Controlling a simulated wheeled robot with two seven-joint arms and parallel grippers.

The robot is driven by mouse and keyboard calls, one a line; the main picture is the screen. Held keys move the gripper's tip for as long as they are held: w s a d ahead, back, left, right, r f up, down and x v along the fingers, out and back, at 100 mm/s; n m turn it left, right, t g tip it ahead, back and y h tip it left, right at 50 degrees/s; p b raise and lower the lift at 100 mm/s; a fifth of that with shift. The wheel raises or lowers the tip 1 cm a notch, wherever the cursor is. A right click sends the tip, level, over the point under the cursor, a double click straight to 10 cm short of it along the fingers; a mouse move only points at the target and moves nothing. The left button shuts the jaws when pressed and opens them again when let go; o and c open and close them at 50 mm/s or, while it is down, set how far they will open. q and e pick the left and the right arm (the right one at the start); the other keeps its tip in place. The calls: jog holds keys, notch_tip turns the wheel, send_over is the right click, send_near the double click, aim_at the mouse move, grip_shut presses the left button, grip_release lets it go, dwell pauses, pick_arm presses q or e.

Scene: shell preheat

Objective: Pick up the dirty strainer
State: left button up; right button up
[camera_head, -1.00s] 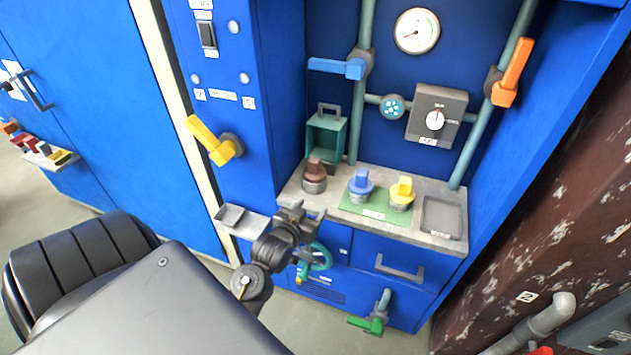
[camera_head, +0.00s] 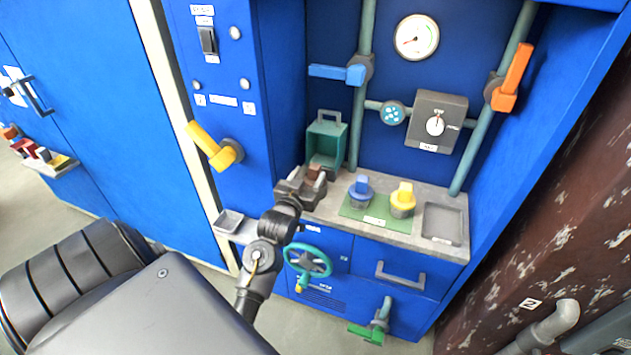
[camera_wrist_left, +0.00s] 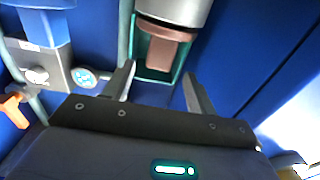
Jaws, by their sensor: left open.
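The dirty strainer (camera_head: 315,172), with a brown handle and grey body, stands at the left end of the grey counter and is partly hidden behind my left gripper (camera_head: 305,186). In the left wrist view the strainer's brown handle (camera_wrist_left: 165,48) shows beyond my left gripper (camera_wrist_left: 160,88), roughly in line with the gap between its fingers. Its grey body appears at the top edge there. The left fingers are apart with nothing between them. The blue strainer (camera_head: 360,190) and yellow strainer (camera_head: 402,198) stand on a green mat (camera_head: 375,219). My right gripper is not in view.
A teal open box (camera_head: 326,143) hangs behind the strainer. A grey tray (camera_head: 442,222) lies at the counter's right end. A yellow lever (camera_head: 212,147) juts out at left. A teal handwheel (camera_head: 308,261) is below the counter.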

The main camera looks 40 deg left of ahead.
aim_at(313, 171)
pick_arm(q)
jog(key=x, duration=0.5)
jog(key=shift+d+f, duration=0.1)
jog(key=shift+f, duration=0.05)
grip_shut()
